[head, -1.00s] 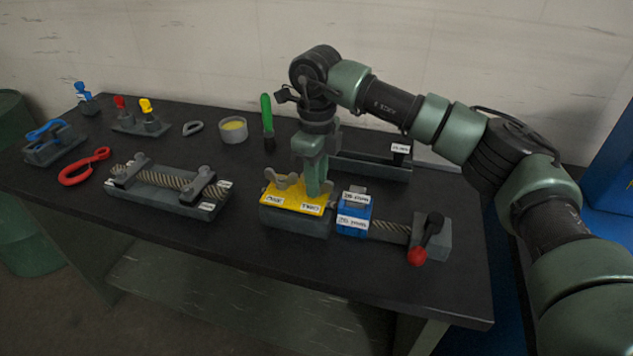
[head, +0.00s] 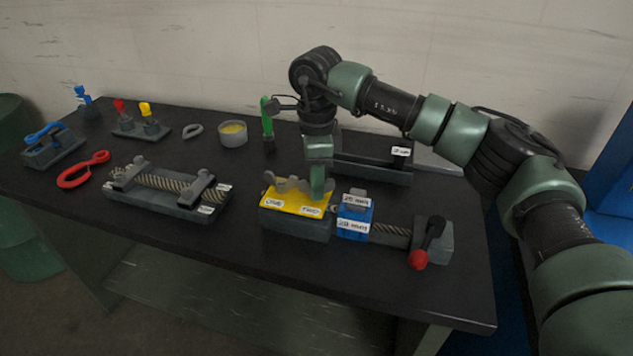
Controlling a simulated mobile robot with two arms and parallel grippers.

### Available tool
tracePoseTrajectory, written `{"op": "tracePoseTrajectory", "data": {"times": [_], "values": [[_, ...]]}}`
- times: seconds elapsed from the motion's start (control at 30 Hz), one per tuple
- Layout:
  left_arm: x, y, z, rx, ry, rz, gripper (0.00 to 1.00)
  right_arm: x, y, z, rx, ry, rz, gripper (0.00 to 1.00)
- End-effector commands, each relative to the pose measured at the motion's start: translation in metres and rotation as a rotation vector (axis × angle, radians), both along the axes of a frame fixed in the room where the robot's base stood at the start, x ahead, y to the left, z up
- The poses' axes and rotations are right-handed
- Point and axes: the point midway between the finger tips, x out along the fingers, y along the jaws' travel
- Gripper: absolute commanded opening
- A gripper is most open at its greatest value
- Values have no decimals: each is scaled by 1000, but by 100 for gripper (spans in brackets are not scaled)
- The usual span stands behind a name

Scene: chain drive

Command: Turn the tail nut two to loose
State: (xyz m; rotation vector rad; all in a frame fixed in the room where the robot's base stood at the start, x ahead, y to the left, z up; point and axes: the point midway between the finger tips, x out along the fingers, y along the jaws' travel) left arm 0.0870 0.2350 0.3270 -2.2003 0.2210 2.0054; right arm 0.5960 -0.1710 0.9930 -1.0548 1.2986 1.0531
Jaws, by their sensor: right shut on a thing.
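A dark block with a yellow top plate (head: 291,206) stands on the front part of the table. Its plate carries the labels ONE on the left and TWO on the right. A grey wing nut (head: 285,184) shows on the plate's left half. My right gripper (head: 317,190) points down onto the plate's right half, behind the TWO label. It is shut on the tail nut two, which its fingers mostly hide. My left gripper is not in the view.
Just right of the block is a blue carriage (head: 354,222) on a screw with a red-knobbed crank (head: 418,259). A chain fixture (head: 167,190) stands to the left. Behind are a green-handled tool (head: 267,119), a cup (head: 233,133) and a long dark tray (head: 372,171).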

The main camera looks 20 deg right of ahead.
Motion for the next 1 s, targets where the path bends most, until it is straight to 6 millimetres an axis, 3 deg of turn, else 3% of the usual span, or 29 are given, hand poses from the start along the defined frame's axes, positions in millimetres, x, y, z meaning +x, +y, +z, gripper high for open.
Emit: {"op": "tracePoseTrajectory", "data": {"times": [0.37,0.4,0.77,1.0], "values": [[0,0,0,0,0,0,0,-2,0,-4,-3,10,4,0],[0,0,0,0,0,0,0,-2,0,-5,-3,10,4,31],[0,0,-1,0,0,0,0,0,0,3,-2,2,3,31],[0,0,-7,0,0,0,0,0,0,40,-1,1,2,31]]}}
